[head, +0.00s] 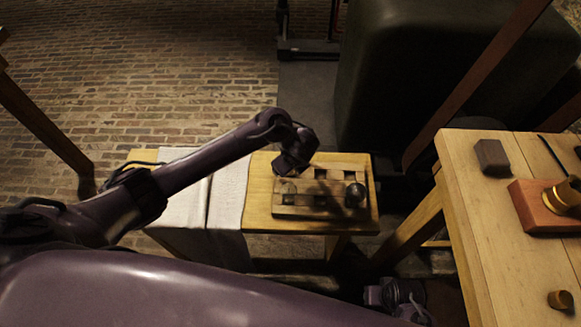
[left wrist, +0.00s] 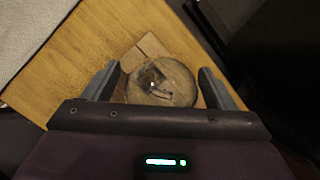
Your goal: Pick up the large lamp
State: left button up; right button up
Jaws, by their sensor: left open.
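In the head view a wooden rack (head: 318,212) with several square recesses stands on a small wooden table. A large, round, dark-looking glass lamp (head: 355,194) sits at its right end. A smaller glassy piece (head: 289,191) shows at its front left. My left gripper (head: 290,165) is above the rack's left part, pointing down. In the left wrist view my left gripper (left wrist: 158,85) is open, and a round clear glass lamp (left wrist: 165,82) shows between its fingers, apart from them. I cannot tell which lamp of the head view this is. My right gripper is not made out.
A pale cloth (head: 205,190) covers the left of the small table (head: 262,195). A wooden post stands between.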

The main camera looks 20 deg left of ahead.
pick_arm(q)
jog(key=shift+c, duration=0.3)
jog(key=c, duration=1.1)
jog(key=shift+r, duration=0.15)
